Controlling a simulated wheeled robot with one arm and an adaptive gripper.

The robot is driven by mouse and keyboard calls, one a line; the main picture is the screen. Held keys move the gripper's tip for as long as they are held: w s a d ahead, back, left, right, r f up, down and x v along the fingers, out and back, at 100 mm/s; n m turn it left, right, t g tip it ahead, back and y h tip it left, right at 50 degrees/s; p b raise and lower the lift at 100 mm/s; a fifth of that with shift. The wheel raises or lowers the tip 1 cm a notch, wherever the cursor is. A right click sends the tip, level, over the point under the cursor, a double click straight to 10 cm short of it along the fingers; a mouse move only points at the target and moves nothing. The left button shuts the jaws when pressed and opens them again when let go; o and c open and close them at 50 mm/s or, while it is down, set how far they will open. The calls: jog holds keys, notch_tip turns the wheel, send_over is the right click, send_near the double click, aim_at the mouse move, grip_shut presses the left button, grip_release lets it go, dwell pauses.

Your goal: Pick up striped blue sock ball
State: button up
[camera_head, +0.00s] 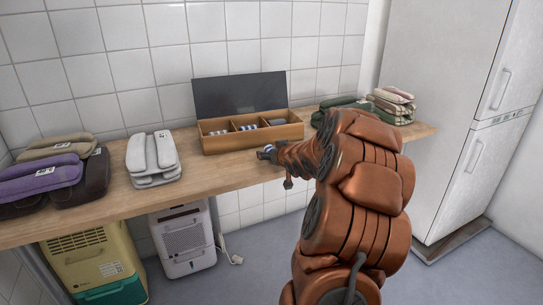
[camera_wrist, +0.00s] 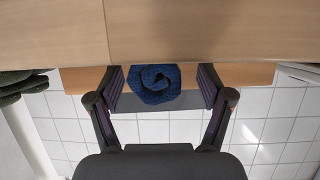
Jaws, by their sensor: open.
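A dark blue sock ball (camera_wrist: 154,84), rolled in a spiral, shows in the wrist view between the two fingers of my gripper (camera_wrist: 160,88). The fingers are open, one on each side of it. I cannot tell whether they touch it. In the head view my gripper (camera_head: 268,155) is low over the front part of the wooden counter, in front of the divided box. Only a small blue patch of the sock ball (camera_head: 270,148) shows there, and the gripper and arm hide the rest. Stripes are hard to make out.
An open wooden box (camera_head: 225,144) with a dark lid (camera_head: 238,93) stands at the back, holding other rolled socks. Grey folded cloth (camera_head: 153,158) and purple folded cloth (camera_head: 40,178) lie left. Green cloth (camera_head: 340,103) and a stack (camera_head: 393,102) lie right. A fridge (camera_head: 450,110) stands beyond.

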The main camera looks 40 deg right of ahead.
jog(key=shift+w+d+f, duration=0.15)
jog(key=shift+w, duration=0.25)
jog(key=shift+c, duration=0.2)
jog(key=c, duration=1.2)
